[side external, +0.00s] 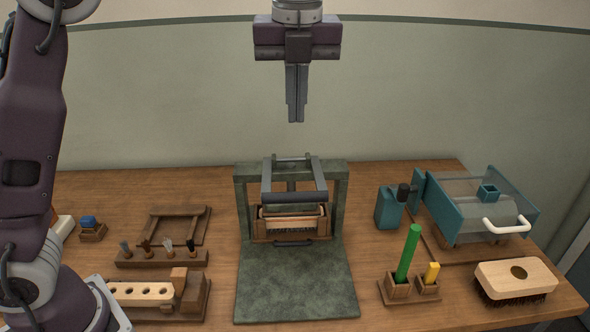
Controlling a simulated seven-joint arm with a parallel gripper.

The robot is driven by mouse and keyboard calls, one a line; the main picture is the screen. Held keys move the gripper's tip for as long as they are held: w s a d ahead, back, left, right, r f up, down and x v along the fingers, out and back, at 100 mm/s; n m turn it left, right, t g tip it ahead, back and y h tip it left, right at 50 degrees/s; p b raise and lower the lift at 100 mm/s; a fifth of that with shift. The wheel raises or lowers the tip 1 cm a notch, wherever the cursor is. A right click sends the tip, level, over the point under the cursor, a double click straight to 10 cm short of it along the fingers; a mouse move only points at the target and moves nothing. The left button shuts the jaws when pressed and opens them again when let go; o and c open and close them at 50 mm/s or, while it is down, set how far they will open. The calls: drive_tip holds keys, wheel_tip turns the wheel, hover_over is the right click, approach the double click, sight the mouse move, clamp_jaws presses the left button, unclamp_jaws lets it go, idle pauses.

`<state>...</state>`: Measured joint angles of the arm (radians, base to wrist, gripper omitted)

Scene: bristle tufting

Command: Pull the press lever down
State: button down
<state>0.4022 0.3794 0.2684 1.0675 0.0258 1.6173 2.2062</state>
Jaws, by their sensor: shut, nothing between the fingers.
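The press (243,205) stands at the middle of the table, a grey-green frame on a flat base plate (297,285). Its lever (294,197) is a dark grey U-shaped handle with a crossbar at the front, lying over the top of the frame. Under the lever, a wooden block with bristles (291,219) sits inside the frame. My gripper (296,121) hangs above the press, pointing straight down, shut and empty. It is well clear of the lever and touches nothing.
At right stand a teal machine with a clear cover (470,205), a holder with a green stick (408,253) and a brush (515,280). At left are a wooden frame (178,212), a rack of small tufts (162,257) and a drilled block (143,292).

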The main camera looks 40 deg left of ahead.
hover_over(295, 200)
drive_tip(key=f, duration=1.3)
drive_tip(key=shift+w+a+f, duration=0.2)
drive_tip(key=shift+w+a, duration=0.05)
drive_tip(key=shift+f, duration=0.15)
drive_tip(key=shift+s+d+f, duration=0.2)
drive_tip(key=shift+s+f, duration=0.05)
drive_tip(key=shift+f, duration=0.4)
drive_tip(key=shift+s+d+f, duration=0.2)
drive_tip(key=shift+f, duration=0.45)
